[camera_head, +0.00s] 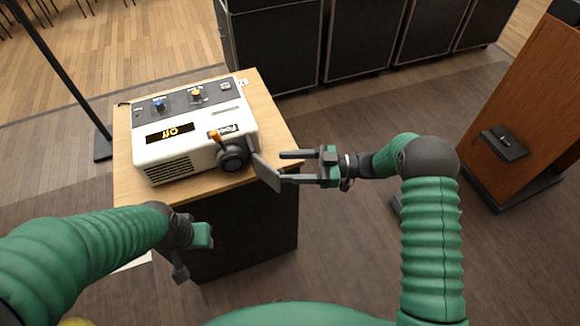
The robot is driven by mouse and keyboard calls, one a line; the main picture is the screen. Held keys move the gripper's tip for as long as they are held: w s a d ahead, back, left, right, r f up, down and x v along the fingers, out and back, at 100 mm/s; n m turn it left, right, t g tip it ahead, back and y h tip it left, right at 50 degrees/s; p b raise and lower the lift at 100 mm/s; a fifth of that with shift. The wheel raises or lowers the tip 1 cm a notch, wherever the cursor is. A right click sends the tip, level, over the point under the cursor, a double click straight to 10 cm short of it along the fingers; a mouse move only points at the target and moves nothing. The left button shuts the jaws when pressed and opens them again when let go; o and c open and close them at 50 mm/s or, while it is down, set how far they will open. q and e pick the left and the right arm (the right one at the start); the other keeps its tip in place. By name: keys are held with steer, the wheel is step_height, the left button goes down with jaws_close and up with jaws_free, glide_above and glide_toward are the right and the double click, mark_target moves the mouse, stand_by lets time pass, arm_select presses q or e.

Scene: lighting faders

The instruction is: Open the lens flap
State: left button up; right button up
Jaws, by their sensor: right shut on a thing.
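A white projector (190,130) sits on a wooden-topped stand, its dark round lens (234,155) facing me. A flat grey lens flap (266,172) stands out at the lens's right side, swung away from the lens front. My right gripper (284,167) is at the flap's right side, shut on the flap; the exact contact is hard to see. My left gripper (190,257) hangs in front of the stand, below the projector and apart from it; its fingers are too unclear to judge.
The wooden stand top (270,125) is bare on the right. Dark cases (360,45) stand behind; a wooden lectern (535,100) stands at right.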

steer(key=shift+a+r, duration=0.2)
steer(key=shift+a, duration=0.25)
steer(key=shift+d, duration=0.25)
steer(key=s+d, duration=0.1)
steer(key=d, duration=1.6)
steer(key=shift+f+b, duration=0.25)
steer(key=shift+b, duration=0.05)
